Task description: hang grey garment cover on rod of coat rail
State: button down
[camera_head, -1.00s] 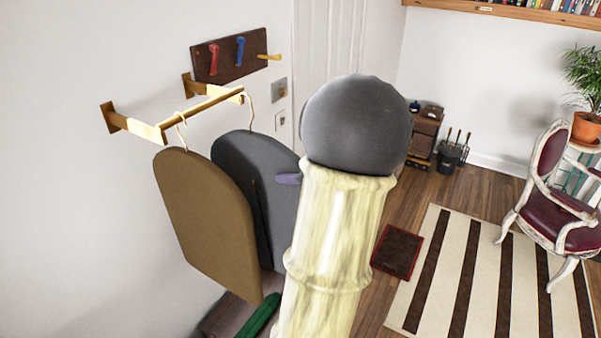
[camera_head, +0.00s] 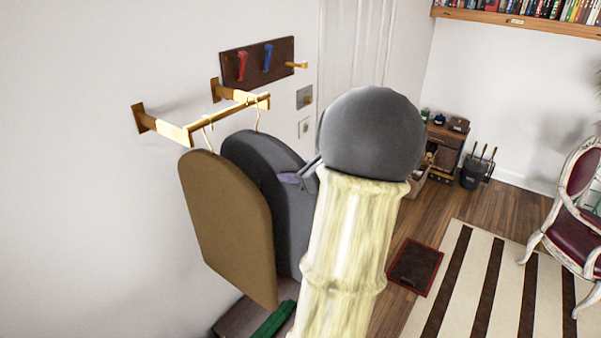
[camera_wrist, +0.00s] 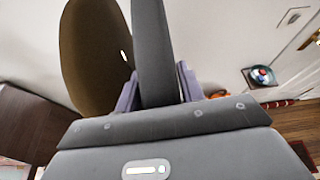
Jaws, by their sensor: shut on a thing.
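The grey garment cover (camera_head: 285,230) hangs upright in the head view, partly behind a brown cover (camera_head: 226,225). In the wrist view the grey cover (camera_wrist: 152,45) stands edge-on between my two fingers. My gripper (camera_wrist: 158,90) is shut on its edge; in the head view a purple finger shows at the cover's right side. The coat rail's brass rod (camera_head: 228,112) juts along the wall, held by two brackets. The grey cover's hook (camera_head: 257,115) meets the rod near its far end in the picture; I cannot tell whether it bears on it. The brown cover's hook is at the near end.
A peg board (camera_head: 257,62) with red and blue items is on the wall behind the rail. A dark bench with a green item (camera_head: 272,320) lies below the covers. A dark red mat (camera_head: 416,267), striped rug (camera_head: 470,290) and chair (camera_head: 575,205) are right.

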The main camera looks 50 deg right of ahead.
aim_at(278, 172)
jog(key=shift+w+r, duration=0.1)
jog(key=shift+w, duration=1.6)
jog(key=shift+w+a+f+b, duration=0.15)
jog(key=shift+w+f+b, duration=0.25)
jog(key=shift+f, duration=0.15)
jog(key=shift+w+a+f+b, duration=0.15)
jog(key=shift+w+f+b, duration=0.25)
jog(key=shift+f, duration=0.1)
jog(key=shift+s+f+b, duration=0.15)
jog(key=shift+f+b, duration=0.2)
jog(key=shift+f, duration=0.1)
